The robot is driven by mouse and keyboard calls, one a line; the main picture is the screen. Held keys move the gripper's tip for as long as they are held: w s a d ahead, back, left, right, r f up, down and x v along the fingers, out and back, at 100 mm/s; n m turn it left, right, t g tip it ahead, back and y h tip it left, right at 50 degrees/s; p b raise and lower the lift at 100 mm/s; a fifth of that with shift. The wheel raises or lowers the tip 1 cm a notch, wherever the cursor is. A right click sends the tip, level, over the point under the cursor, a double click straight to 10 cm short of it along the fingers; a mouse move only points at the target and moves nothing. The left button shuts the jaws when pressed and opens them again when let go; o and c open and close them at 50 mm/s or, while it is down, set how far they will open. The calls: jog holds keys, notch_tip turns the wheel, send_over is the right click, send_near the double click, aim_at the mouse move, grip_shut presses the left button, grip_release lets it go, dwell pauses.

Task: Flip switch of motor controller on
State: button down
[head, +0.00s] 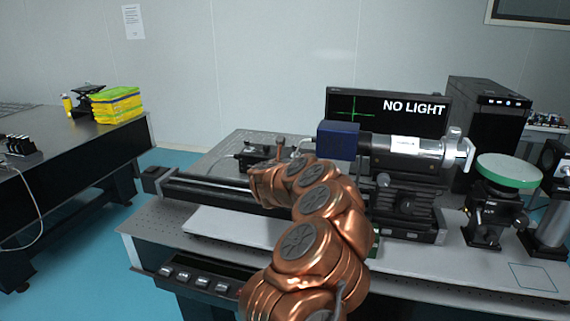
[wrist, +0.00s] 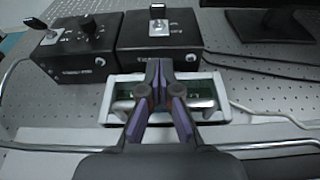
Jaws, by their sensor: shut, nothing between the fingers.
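In the wrist view two black control boxes stand side by side on the perforated table top. The left box (wrist: 75,62) has a switch lever at its left corner and a knob on top. The right box (wrist: 160,38) has one upright switch lever (wrist: 157,10) on a light plate. Their labels are too blurred to read, so I cannot tell which is the motor controller. My gripper (wrist: 159,63) is shut and empty, its tips in front of the right box's near face. In the head view my arm hides the gripper; part of a black box (head: 255,157) shows beyond it.
A light-framed device with a green board (wrist: 122,100) lies below my fingers. Cables run on both sides. In the head view a monitor (head: 375,102) reads "NO LIGHT". A black rail (head: 215,188) and a blue-ended optical instrument (head: 338,140) flank my arm.

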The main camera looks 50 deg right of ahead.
aim_at(294, 149)
jog(key=shift+w+d+f, duration=0.15)
jog(key=shift+d+f, duration=0.05)
jog(key=shift+d, duration=0.15)
jog(key=shift+w+d+p, duration=0.2)
jog(key=shift+d+p, duration=0.1)
jog(key=shift+d, duration=0.4)
jog(key=shift+w+d+f, duration=0.25)
jog(key=shift+d+f, duration=0.1)
jog(key=shift+d, duration=0.2)
jog(key=shift+w+d+p, duration=0.2)
jog(key=shift+d+p, duration=0.2)
jog(key=shift+d, duration=0.2)
jog(key=shift+w+d+r+p, duration=0.3)
jog(key=shift+d+p, duration=0.1)
jog(key=shift+d, duration=0.15)
jog(key=shift+w+d+r+p, duration=0.15)
jog(key=shift+d+r+p, duration=0.1)
jog(key=shift+d+p, duration=0.25)
jog(key=shift+w+d+r+p, duration=0.25)
jog(key=shift+d+r+p, duration=0.05)
jog(key=shift+d, duration=0.35)
jog(key=shift+w+r+p, duration=0.1)
jog(key=shift+r+p, duration=0.15)
jog(key=shift+p, duration=0.3)
